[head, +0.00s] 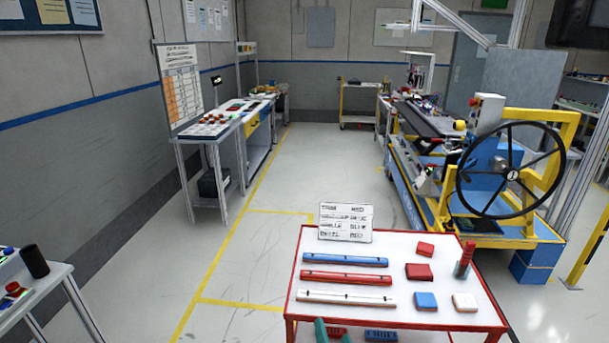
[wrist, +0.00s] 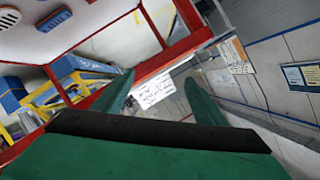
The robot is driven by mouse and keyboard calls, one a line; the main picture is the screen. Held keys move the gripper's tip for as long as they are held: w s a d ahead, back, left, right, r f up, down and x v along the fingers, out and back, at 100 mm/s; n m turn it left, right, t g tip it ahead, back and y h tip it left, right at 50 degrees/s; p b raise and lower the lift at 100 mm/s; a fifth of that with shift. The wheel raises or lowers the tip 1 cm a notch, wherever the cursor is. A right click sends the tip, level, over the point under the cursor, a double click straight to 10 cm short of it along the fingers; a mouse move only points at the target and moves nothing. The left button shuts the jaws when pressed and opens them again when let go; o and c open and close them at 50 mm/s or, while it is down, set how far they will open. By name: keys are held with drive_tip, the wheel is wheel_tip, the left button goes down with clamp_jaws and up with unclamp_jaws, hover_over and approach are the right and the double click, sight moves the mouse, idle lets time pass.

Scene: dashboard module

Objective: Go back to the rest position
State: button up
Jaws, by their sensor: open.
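My gripper (wrist: 158,90) has two green fingers, spread apart with nothing held between them in the wrist view. In the head view only the green tips of my gripper (head: 333,331) show at the bottom edge, by the near side of a red-framed table with a white top (head: 398,252). On that top lie a blue bar (head: 345,260), a red bar (head: 335,277) and a white bar (head: 346,297). To their right are red blocks (head: 419,271), a blue block (head: 425,301), a white block (head: 464,302) and a red-topped cylinder (head: 464,261).
A printed sign (head: 345,222) stands at the table's far edge. Slotted red (head: 336,333) and blue (head: 381,335) pieces lie near the front. A machine with a black handwheel (head: 511,174) stands behind right. A side table (head: 35,290) is at left. The floor between is clear.

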drive_tip(key=s+a+f+h, duration=0.1)
drive_tip(key=s+a+f, duration=0.35)
drive_tip(key=s, duration=0.45)
drive_tip(key=s+a+f+h, duration=0.2)
drive_tip(key=s+a+f, duration=0.25)
drive_tip(key=s, duration=0.45)
drive_tip(key=s+r+n, duration=0.2)
drive_tip(key=s+n, duration=0.1)
drive_tip(key=s, duration=0.8)
drive_tip(key=s+d+r+n+t+y, duration=0.1)
drive_tip(key=s+r+n, duration=0.1)
drive_tip(key=s, duration=0.9)
drive_tip(key=shift+s+d+r+n, duration=0.15)
drive_tip(key=shift+s+d+n, duration=0.1)
drive_tip(key=shift+n, duration=0.65)
